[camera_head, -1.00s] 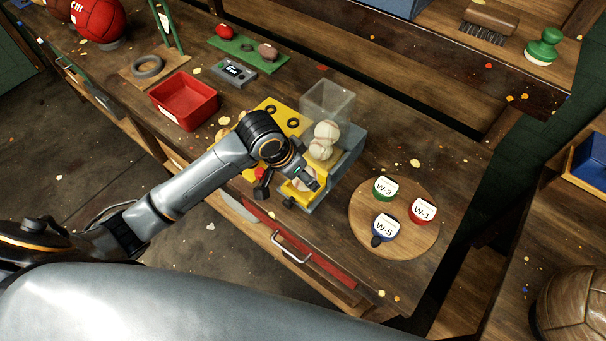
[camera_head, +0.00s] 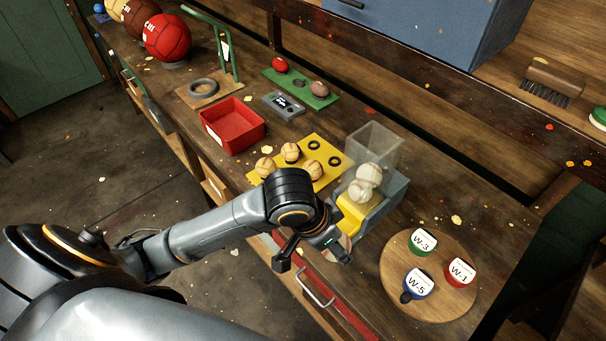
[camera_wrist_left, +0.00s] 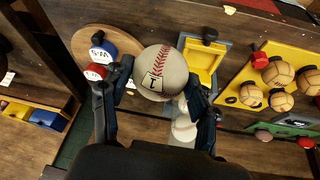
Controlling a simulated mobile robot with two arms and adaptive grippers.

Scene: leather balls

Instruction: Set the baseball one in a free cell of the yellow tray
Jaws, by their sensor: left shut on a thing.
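My left gripper (camera_head: 312,258) is shut on a white baseball with red stitching and a dark mark (camera_wrist_left: 160,73). In the head view the gripper hides most of this ball, and it is held in front of the dispenser. The yellow tray (camera_head: 325,183) lies to the left of the dispenser and holds several tan stitched balls (camera_head: 290,152). Two dark-ringed cells (camera_head: 335,160) at its far right side look empty. The tray also shows at the right in the left wrist view (camera_wrist_left: 262,52). My right gripper is not in view.
The grey-blue dispenser (camera_head: 392,190) with a yellow chute and clear hopper holds more baseballs (camera_head: 368,175). A round wooden board (camera_head: 440,300) with labelled weights is at right. A red bin (camera_head: 232,125) stands beyond the tray, and a green mat (camera_head: 320,98) lies further back.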

